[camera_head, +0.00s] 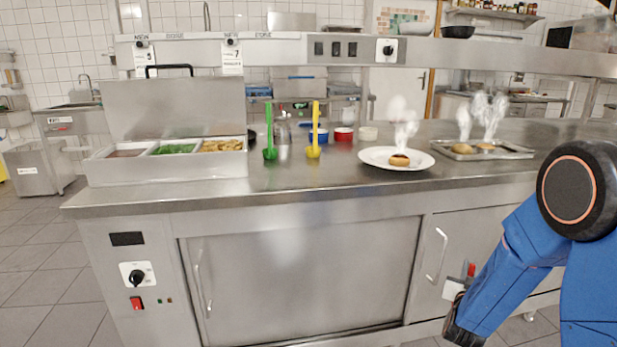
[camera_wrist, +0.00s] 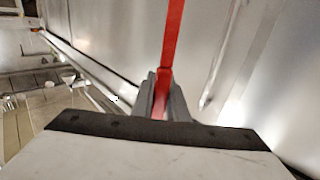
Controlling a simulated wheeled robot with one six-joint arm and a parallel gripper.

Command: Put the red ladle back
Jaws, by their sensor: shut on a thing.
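The red ladle (camera_wrist: 173,35) shows in the wrist view as a long red handle running up out of the picture from between my fingers. My gripper (camera_wrist: 162,92) is shut on this handle. In the head view my gripper (camera_head: 458,305) is low at the right, in front of the cabinet and below the countertop. Only a short red end of the ladle (camera_head: 471,270) shows there; its bowl is hidden or out of view. A green ladle (camera_head: 269,128) and a yellow ladle (camera_head: 315,128) are upright over the counter, bowls down.
The steel counter (camera_head: 310,183) carries a lidded food container (camera_head: 165,168) at left, small bowls at the back, a white plate (camera_head: 376,159) with steaming food and a metal tray (camera_head: 525,154) at right. A shelf (camera_head: 480,61) spans above. The cabinet handle (camera_head: 437,255) is near my gripper.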

